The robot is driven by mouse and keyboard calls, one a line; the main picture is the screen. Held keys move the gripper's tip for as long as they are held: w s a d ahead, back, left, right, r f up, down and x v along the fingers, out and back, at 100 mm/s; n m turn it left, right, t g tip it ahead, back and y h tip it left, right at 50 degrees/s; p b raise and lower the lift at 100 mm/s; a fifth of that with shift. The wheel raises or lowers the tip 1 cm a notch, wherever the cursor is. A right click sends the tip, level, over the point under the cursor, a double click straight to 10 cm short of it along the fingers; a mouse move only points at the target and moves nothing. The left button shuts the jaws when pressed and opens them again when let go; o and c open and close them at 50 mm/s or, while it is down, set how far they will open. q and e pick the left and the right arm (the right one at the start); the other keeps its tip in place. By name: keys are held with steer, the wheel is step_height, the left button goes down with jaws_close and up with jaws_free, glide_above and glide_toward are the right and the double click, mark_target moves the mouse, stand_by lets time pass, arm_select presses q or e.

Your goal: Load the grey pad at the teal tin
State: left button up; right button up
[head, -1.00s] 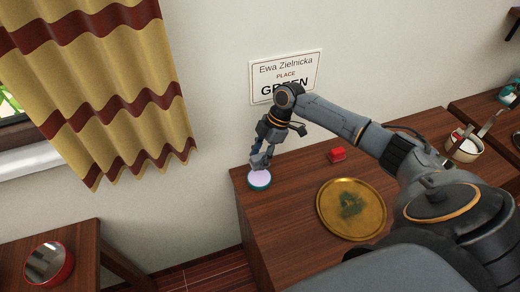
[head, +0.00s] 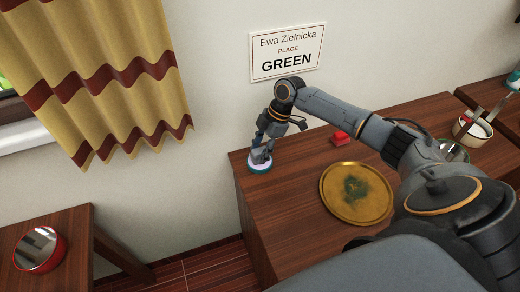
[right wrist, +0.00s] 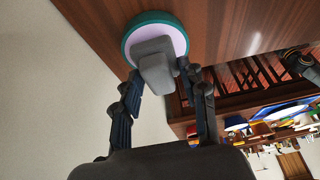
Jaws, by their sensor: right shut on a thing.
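The teal tin (head: 259,169) is round and low, with a pale lilac surface inside a teal rim. It stands at the left back corner of the wooden counter and also shows in the right wrist view (right wrist: 128,40). My right gripper (head: 263,150) is shut on the grey pad (right wrist: 154,47), a small grey block that points down at the tin. The pad lies over the lilac surface in both views; I cannot tell whether it presses on it firmly. My left gripper is not in view.
A gold plate (head: 335,199) with a green patch lies right of the tin, and a small red block (head: 341,138) behind it. A sign (head: 288,52) on the wall reads "Ewa Zielnicka PLACE GREEN". A red round tin (head: 58,254) stands on the left table.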

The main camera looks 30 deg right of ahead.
mark_target(260, 150)
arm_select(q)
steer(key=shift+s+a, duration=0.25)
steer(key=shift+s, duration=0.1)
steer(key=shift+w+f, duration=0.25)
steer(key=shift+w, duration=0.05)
arm_select(e)
steer(key=shift+f, duration=0.45)
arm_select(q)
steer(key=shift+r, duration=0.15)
arm_select(e)
steer(key=shift+s+f, duration=0.1)
steer(key=shift+s, duration=0.05)
stand_by(1.0)
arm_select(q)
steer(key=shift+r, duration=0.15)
